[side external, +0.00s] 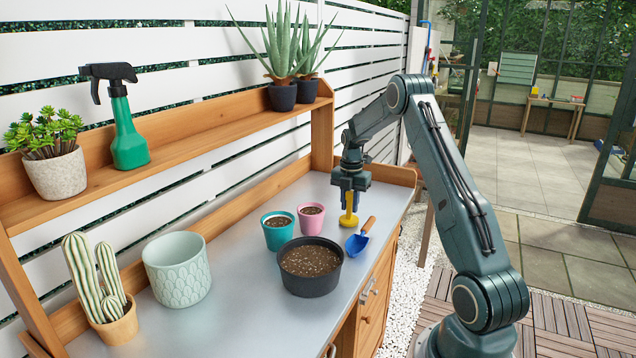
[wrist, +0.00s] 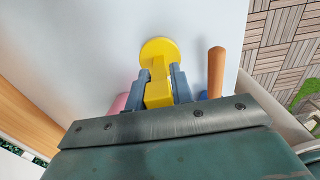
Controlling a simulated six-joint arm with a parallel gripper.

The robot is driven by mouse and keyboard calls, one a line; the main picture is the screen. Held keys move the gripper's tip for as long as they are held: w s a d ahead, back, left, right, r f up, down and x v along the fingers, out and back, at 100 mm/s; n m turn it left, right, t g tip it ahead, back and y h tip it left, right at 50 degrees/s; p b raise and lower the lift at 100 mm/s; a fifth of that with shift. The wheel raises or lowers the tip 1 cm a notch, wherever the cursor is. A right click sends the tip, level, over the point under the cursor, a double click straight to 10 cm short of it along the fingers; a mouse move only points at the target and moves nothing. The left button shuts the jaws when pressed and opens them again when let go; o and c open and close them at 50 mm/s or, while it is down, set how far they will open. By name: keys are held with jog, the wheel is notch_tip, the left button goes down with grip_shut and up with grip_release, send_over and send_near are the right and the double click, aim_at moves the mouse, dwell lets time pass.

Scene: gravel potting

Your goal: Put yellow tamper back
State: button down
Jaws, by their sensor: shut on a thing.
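The yellow tamper (side external: 348,212) is upright between the fingers of my gripper (side external: 350,186), at the far right part of the metal bench top. In the wrist view the tamper's yellow handle (wrist: 158,90) is between the two fingers of my gripper (wrist: 162,82), and its round base (wrist: 159,49) shows beyond them. The gripper is shut on the tamper. The base is at or very near the bench surface; I cannot tell whether it touches.
A blue trowel (side external: 358,241) with a wooden handle lies just right of the tamper. A pink pot (side external: 311,220), a teal pot (side external: 278,240) and a black pot (side external: 310,284), holding soil, stand nearby. A pale green pot (side external: 178,271) and a cactus (side external: 98,285) stand farther left.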

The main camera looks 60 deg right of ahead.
jog(key=shift+f, duration=0.2)
jog(key=c, duration=1.2)
grip_release()
jog(key=shift+f, duration=0.1)
notch_tip(320, 180, up, 12)
jog(key=shift+f, duration=0.25)
jog(key=shift+r, duration=0.45)
